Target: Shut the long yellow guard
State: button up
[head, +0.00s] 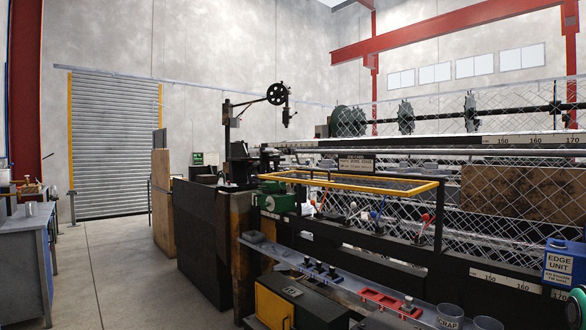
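The long yellow guard (340,187) is a yellow-framed mesh panel on the near side of the weaving machine, in the middle of the head view. It lies out close to level, above a row of levers with red, blue and white knobs (425,217). The space below the guard shows open, with the levers and black bars visible. My gripper is not in view, and nothing is seen touching the guard.
A grey shelf (335,283) with small tools and a red tray (390,301) runs along the machine's front, above a yellow-doored box (275,309). A blue bench (30,240) stands at left. The concrete floor (110,265) between is clear. A blue container (564,264) stands at right.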

aim_at(427, 184)
jog(key=u, duration=0.1)
jog(key=i, duration=1)
jog(key=z, duration=0.1)
